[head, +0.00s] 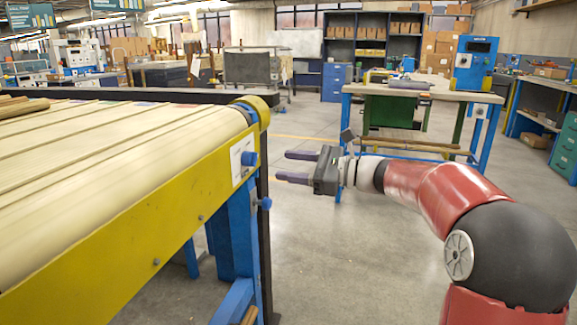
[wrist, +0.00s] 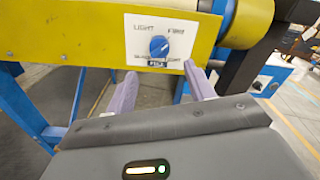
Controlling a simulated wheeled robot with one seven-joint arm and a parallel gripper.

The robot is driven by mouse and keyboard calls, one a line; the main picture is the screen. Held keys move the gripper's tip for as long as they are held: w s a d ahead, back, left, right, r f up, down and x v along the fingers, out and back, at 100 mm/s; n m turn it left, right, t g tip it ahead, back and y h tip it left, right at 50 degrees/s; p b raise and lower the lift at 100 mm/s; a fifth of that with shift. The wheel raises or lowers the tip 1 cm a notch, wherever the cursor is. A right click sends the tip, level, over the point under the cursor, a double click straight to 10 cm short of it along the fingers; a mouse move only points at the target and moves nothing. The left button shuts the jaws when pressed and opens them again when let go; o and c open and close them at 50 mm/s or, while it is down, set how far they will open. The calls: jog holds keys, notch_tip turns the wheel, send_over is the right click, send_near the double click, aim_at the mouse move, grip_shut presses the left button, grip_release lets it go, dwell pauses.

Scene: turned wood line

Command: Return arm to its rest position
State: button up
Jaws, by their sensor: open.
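My gripper (head: 296,166) is open and empty, with its two fingers pointing left toward the end of the yellow-sided conveyor (head: 130,235). It hangs in free air beside the conveyor, apart from it. In the wrist view the two purple-grey fingers (wrist: 157,88) are spread apart. Beyond them is a white control plate (wrist: 160,38) marked LIGHT and FIRM, with a blue knob (wrist: 159,46). The knob's white pointer is hard to make out. In the head view the plate (head: 243,158) sits on the conveyor's end. My red and black arm reaches in from the right.
Blue conveyor legs (head: 232,235) stand left of my gripper. A blue-framed workbench (head: 440,94) stands behind my arm. A green drawer unit (head: 565,147) is at the far right. The grey floor (head: 340,255) below my gripper is clear.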

jog(key=s+a+f+n+g+h, duration=0.1)
jog(key=s+f+n+h, duration=0.3)
jog(key=s, duration=0.4)
jog(key=s+a+f+n+g+h, duration=0.2)
jog(key=s+f+n+h, duration=0.15)
jog(key=s, duration=0.35)
jog(key=s+d+f+n+t+h, duration=0.1)
jog(key=s+d+f+n+h, duration=0.3)
jog(key=s, duration=0.5)
jog(key=s+d+f+n+t+h, duration=0.1)
jog(key=s+d+f+n+h, duration=0.4)
jog(key=s+d, duration=0.3)
jog(key=shift+s+d+f+n, duration=0.25)
jog(key=shift+s+d+n, duration=0.1)
jog(key=shift+d+n, duration=0.45)
